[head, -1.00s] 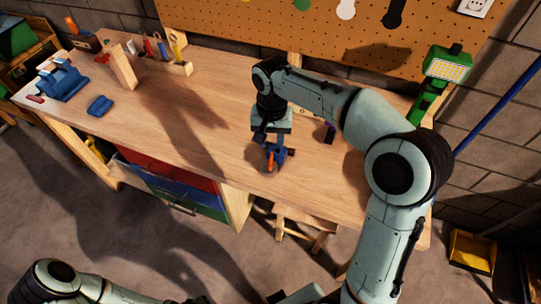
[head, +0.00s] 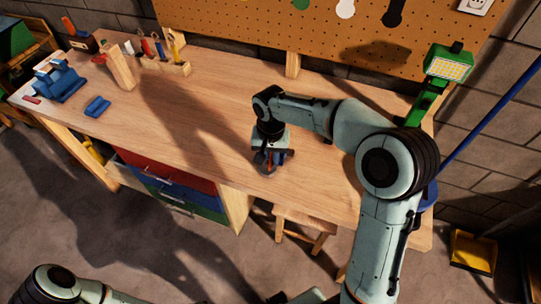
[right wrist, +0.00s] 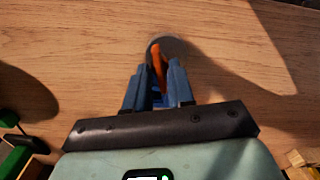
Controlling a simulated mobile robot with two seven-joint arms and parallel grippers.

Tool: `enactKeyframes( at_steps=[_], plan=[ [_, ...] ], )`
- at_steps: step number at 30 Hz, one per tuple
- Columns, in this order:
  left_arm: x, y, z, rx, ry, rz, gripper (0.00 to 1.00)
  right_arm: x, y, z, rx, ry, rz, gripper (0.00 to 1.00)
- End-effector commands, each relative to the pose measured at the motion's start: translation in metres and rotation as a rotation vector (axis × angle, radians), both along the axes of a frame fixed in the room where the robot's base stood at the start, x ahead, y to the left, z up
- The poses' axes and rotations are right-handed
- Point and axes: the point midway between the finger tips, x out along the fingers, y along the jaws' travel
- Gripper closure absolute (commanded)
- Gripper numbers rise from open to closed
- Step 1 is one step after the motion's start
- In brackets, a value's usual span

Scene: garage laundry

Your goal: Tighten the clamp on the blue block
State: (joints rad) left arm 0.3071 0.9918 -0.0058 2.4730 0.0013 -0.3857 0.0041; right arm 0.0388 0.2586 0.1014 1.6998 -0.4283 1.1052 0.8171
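My right gripper (head: 272,161) points down at the workbench (head: 215,95), low over its front middle. An orange handle-like part (right wrist: 157,62) stands between its two blue-grey fingers in the right wrist view. A dark round shape (right wrist: 178,50), perhaps the clamp's base or its shadow, lies just beyond the fingertips. The fingers hide most of the clamp, and I cannot tell whether they press on the handle. No blue block shows clearly under the gripper. A small blue piece (head: 98,106) and a blue vise (head: 62,82) sit at the bench's left end. My left gripper is out of view.
A wooden tool rack (head: 165,65) stands at the back left. A green work lamp (head: 447,66) stands at the back right, beside my right arm. A pegboard (head: 340,30) rises behind. A stool (head: 303,225) is under the front edge. The bench's middle left is clear.

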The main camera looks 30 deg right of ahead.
Motion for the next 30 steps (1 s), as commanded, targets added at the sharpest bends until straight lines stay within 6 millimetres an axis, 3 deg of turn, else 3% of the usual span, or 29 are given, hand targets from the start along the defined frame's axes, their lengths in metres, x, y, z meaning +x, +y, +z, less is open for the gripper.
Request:
enactKeyframes(
  at_steps=[11,30],
  plan=[
    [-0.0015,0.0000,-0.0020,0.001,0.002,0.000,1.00,-0.0001,0.0007,0.0001,0.000,0.000,-0.071,1.00],
    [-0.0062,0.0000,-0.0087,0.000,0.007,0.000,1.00,0.0001,0.0005,0.0003,0.001,-0.001,-0.461,1.00]
  ],
)
